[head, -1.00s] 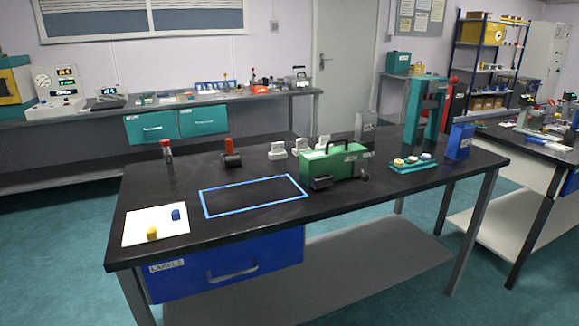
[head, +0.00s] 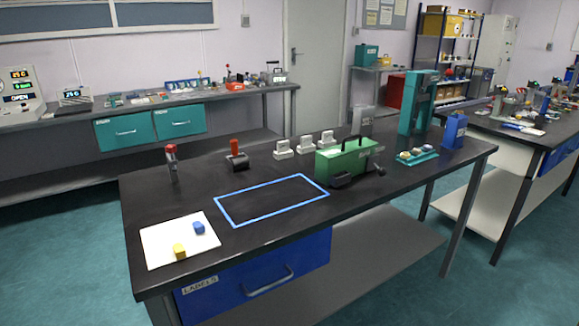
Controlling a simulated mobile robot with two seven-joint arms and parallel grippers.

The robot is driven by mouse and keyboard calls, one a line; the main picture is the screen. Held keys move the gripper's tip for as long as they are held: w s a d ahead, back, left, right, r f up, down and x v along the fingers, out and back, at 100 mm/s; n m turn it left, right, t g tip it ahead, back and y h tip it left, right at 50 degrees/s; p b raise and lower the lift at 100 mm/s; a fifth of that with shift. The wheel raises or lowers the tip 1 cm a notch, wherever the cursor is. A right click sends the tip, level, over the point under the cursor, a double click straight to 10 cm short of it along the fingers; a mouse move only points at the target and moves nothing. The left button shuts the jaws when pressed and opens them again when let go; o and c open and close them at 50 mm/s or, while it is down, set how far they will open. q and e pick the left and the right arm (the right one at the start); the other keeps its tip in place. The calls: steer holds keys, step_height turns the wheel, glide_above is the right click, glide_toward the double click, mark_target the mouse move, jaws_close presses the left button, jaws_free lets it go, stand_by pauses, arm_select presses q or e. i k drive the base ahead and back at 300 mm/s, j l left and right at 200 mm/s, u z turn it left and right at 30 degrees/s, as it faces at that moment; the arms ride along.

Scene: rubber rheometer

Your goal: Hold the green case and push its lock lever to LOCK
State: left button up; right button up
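The green case (head: 343,165) stands upright on the black table, right of the blue outlined rectangle. It has a dark carrying handle (head: 352,140) on top. A dark lever-like part (head: 347,181) sits low at its front, and another dark part (head: 376,168) is at its right end. I cannot tell which of them is the lock lever, and no LOCK marking is readable. Neither of my grippers shows in the head view.
The black table (head: 290,220) carries a white mat (head: 160,245) with a blue block (head: 199,228) and a yellow block (head: 179,251). Red-topped tools (head: 236,152) and white pieces (head: 283,149) stand behind the blue outline (head: 255,219). A teal tray (head: 416,160) and blue box (head: 454,130) are right of the case.

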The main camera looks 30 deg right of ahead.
mark_target(381, 171)
steer(key=i+j+z, duration=0.1)
steer(key=z, duration=0.4)
steer(key=j+z, duration=0.3)
steer(key=z, duration=0.2)
